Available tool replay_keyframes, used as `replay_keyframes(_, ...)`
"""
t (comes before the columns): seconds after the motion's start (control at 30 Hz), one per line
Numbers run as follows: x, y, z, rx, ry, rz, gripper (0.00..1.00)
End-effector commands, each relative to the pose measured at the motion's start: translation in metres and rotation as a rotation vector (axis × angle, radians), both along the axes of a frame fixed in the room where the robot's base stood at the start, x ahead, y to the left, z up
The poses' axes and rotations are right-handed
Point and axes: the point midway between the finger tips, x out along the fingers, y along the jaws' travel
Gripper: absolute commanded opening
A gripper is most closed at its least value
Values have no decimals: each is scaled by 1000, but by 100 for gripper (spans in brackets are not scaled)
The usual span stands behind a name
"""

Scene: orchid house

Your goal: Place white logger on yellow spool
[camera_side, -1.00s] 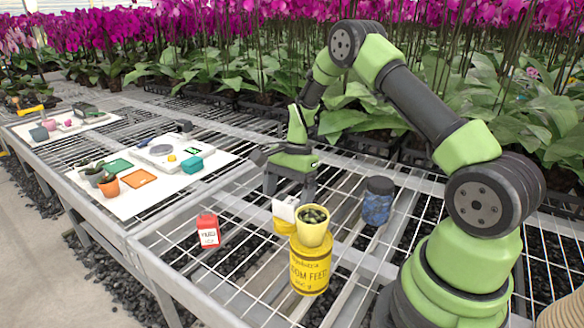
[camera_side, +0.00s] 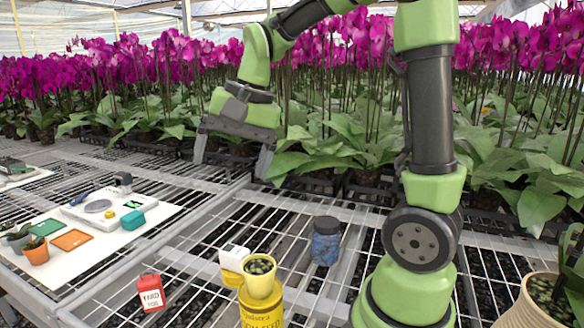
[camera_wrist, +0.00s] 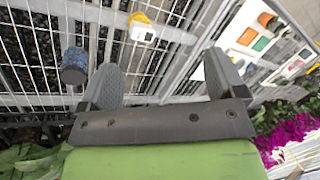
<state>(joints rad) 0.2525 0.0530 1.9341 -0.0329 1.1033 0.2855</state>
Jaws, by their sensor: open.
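The white logger (camera_side: 235,254) is a small white box with a dark window, low in the middle of the side view. The yellow spool (camera_side: 232,278) shows just in front of it, partly hidden by a yellow pot. In the wrist view the logger (camera_wrist: 143,32) lies on the bench below a yellow piece (camera_wrist: 140,17) that looks like the spool; I cannot tell if they touch. My gripper (camera_side: 232,160) is open and empty, well above and behind both. Its two spread fingers (camera_wrist: 162,70) also show in the wrist view.
A blue jar (camera_side: 326,241) is to the right, a red carton (camera_side: 151,292) to the left. A white board (camera_side: 165,212) holds several items. Orchids line the back.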

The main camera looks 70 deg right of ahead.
Motion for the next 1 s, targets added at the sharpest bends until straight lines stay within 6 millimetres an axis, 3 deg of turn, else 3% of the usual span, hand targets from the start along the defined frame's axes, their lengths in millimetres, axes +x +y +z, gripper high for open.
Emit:
replay_keyframes(0.03, -17, 13, 12, -31, -61, 71, 89)
replay_keyframes(0.13, -48, 31, 26, -88, -167, 204, 89)
replay_keyframes(0.3, -95, 52, 30, -176, -324, 395, 89)
replay_keyframes(0.4, -113, 57, 27, -212, -387, 469, 89)
replay_keyframes(0.6, -127, 61, 23, -243, -441, 529, 89)
replay_keyframes(1.0, -127, 60, 23, -243, -441, 529, 89)
